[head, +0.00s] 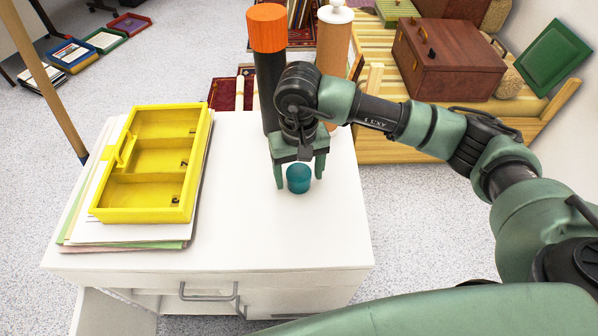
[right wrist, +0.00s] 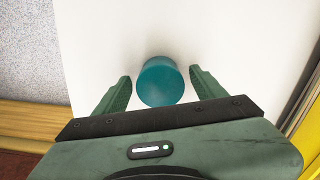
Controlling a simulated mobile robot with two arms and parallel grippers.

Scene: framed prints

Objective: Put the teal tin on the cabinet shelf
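The teal tin (head: 298,179) stands on the white cabinet's top (head: 250,235), right of its middle. My right gripper (head: 299,184) reaches down over the tin from above, with one finger on either side of it. In the right wrist view the tin (right wrist: 161,84) sits between the fingers of my right gripper (right wrist: 160,76), with a gap on both sides, so the gripper is open. The cabinet front has metal handles (head: 208,297), and a white panel like an open door (head: 112,315) shows at lower left. My left gripper is not in view.
A yellow divided tray (head: 150,208) lies on a stack of papers (head: 125,234) at the cabinet top's left. A black cylinder with an orange top (head: 267,28) and a white-topped tan one (head: 334,40) stand behind my gripper. The front of the top is clear.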

